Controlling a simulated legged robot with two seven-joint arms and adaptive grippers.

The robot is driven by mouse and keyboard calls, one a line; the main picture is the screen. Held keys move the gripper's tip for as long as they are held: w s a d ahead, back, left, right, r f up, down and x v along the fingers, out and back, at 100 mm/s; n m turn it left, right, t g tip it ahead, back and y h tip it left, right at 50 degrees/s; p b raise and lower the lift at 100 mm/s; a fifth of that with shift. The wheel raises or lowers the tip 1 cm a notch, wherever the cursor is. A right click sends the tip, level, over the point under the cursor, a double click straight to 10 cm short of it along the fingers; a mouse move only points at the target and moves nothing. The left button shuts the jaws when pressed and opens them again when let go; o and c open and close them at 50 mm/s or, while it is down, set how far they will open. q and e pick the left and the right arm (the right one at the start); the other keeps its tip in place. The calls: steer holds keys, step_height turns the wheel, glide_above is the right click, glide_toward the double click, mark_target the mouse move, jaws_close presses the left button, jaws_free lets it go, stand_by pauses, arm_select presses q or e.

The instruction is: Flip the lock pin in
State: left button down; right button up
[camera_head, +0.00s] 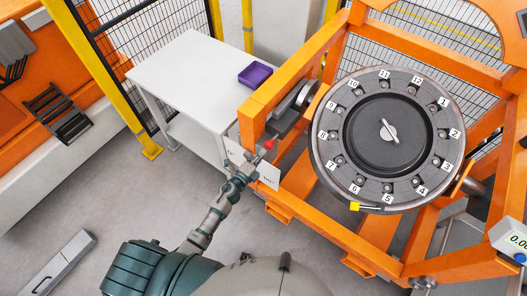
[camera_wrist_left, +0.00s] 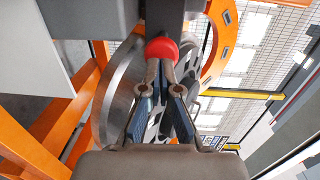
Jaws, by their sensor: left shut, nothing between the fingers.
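The lock pin's red ball knob (camera_head: 268,144) is on the left side of the orange gantry, beside a dark grey block (camera_head: 287,123). My left gripper (camera_head: 258,157) is at this knob, coming from below left. In the left wrist view the red knob (camera_wrist_left: 161,48) sits right at the tips of my left gripper (camera_wrist_left: 161,75). The fingers are shut with nothing between them. They touch or nearly touch the knob; I cannot tell which. The rest of the pin is hidden behind the knob and block. My right gripper is not in view.
A round wheel disc (camera_head: 333,175) with numbered bolt positions is mounted in the orange gantry frame (camera_head: 262,103). A white table (camera_head: 187,75) with a purple tray (camera_head: 256,75) stands left of it. The grey floor at lower left is partly clear.

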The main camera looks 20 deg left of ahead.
mark_target(267, 147)
arm_select(q)
steer(key=shift+w+d, duration=0.25)
steer(key=shift+w, duration=0.55)
steer(key=shift+a, duration=0.15)
steer(key=shift+w, duration=0.1)
steer(key=b+x, duration=0.1)
steer(key=x, duration=0.2)
steer(key=shift+w, duration=0.25)
steer(key=shift+w+d, duration=0.1)
steer(key=shift+d, duration=0.15)
steer(key=shift+r, duration=0.15)
